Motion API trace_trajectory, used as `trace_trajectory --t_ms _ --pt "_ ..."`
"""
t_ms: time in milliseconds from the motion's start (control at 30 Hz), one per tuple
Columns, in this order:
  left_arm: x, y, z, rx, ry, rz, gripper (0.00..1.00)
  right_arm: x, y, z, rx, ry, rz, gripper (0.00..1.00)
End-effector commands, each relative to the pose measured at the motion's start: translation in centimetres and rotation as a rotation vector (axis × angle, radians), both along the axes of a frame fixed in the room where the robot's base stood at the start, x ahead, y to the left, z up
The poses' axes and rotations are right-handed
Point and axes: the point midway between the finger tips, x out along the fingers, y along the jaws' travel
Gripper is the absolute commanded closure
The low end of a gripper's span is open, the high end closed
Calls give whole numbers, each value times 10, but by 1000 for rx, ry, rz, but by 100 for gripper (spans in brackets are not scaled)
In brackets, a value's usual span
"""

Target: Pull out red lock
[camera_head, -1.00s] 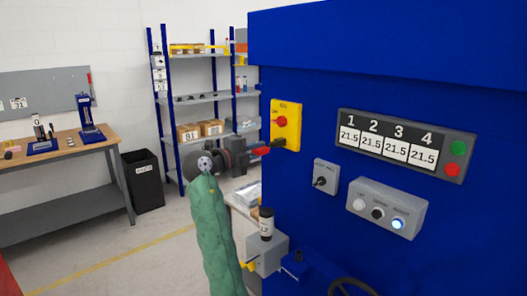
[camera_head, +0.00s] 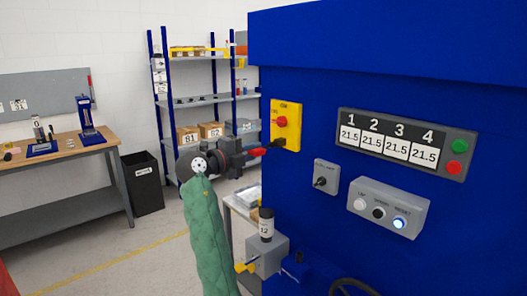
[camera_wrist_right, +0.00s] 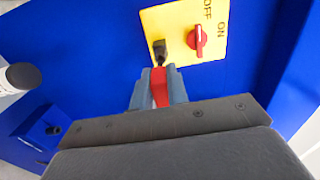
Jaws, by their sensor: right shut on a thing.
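The red lock (camera_wrist_right: 159,88) sits between the two grey fingers of my right gripper (camera_wrist_right: 158,90), which is shut on it. In the head view the red lock (camera_head: 257,152) points from my right gripper (camera_head: 242,156) toward the yellow switch panel (camera_head: 292,112) on the blue machine. A black piece (camera_wrist_right: 159,50) lies between the lock and the panel, over the panel's lower left part in the wrist view. I cannot tell whether it is still joined to the panel. The red rotary switch (camera_wrist_right: 197,40) is beside it, near OFF and ON marks. My left gripper is out of view.
The blue machine (camera_head: 390,70) fills the right side. Its display box (camera_head: 400,117), small switch box (camera_head: 325,176) and button box (camera_head: 387,207) stick out. Shelves (camera_head: 200,101), a black bin (camera_head: 143,182) and a workbench (camera_head: 60,155) stand behind.

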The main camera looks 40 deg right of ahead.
Motion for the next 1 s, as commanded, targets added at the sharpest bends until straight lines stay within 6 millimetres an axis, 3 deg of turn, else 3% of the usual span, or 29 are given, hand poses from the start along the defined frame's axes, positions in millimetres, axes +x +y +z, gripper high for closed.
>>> trace_trajectory --t_ms 433,1000 --pt "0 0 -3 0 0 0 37 0 3 -1 0 0 1 100" --pt "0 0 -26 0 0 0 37 -2 30 -2 0 -1 2 100"
